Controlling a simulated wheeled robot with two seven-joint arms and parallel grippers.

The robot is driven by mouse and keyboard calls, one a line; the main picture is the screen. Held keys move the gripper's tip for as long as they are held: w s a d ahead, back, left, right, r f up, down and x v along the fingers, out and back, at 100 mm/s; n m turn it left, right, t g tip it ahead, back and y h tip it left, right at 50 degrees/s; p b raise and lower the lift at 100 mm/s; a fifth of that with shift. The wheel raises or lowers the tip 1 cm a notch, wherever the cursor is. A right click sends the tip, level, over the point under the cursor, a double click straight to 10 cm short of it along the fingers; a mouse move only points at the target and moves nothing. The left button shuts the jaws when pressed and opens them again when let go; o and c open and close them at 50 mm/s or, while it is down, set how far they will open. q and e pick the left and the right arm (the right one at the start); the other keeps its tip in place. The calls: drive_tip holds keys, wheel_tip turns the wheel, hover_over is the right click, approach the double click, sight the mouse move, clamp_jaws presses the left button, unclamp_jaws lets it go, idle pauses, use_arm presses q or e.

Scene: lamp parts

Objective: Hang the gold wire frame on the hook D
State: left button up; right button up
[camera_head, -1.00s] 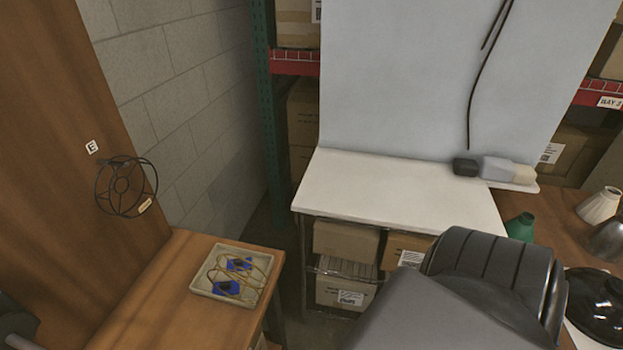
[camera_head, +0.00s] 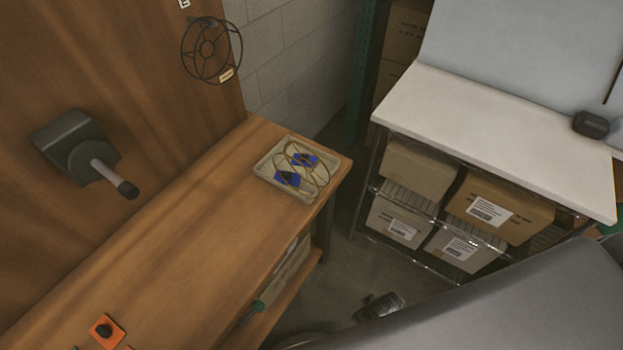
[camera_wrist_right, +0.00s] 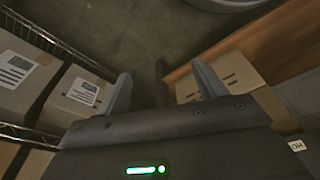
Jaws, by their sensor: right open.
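A gold wire frame (camera_head: 309,170) lies in a shallow pale tray (camera_head: 277,188), with blue pieces (camera_head: 287,178) among its wires. The tray is on the far end of the wooden bench in the head view. No tag reading D is legible. A black wire frame (camera_head: 209,50) hangs on the upright wooden panel below a partly cut-off tag (camera_head: 184,3). My right gripper (camera_wrist_right: 165,88) is open and empty in the right wrist view, above the floor between cartons and a wooden edge. My left gripper is not in view.
A dark grey block with a black-tipped peg (camera_head: 75,147) projects from the wooden panel. An orange piece (camera_head: 107,331) lies on the near bench (camera_head: 190,230). A white-topped shelf (camera_head: 490,125) with cartons (camera_head: 497,205) stands right, across a floor gap. The bench middle is clear.

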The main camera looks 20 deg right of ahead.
drive_tip(key=w+r+t+b, duration=0.2)
drive_tip(key=w+r+b, duration=0.25)
drive_tip(key=r, duration=0.95)
drive_tip(key=n+t+y, duration=0.5)
drive_tip(key=t+y, duration=0.5)
drive_tip(key=t, duration=0.1)
approach(306, 156)
drive_tip(key=x, duration=0.5)
drive_tip(key=shift+w+d, duration=0.1)
drive_tip(key=shift+w, duration=0.25)
drive_tip(key=shift+w+a+r+p, duration=0.15)
drive_tip(key=shift+w+a+p, duration=0.15)
drive_tip(key=shift+p, duration=0.1)
drive_tip(key=p+x, duration=0.1)
drive_tip(key=x, duration=0.2)
drive_tip(key=shift+w+a, duration=0.2)
drive_tip(key=shift+a, duration=0.15)
drive_tip(key=shift+w+a, duration=0.15)
drive_tip(key=shift+w, duration=0.1)
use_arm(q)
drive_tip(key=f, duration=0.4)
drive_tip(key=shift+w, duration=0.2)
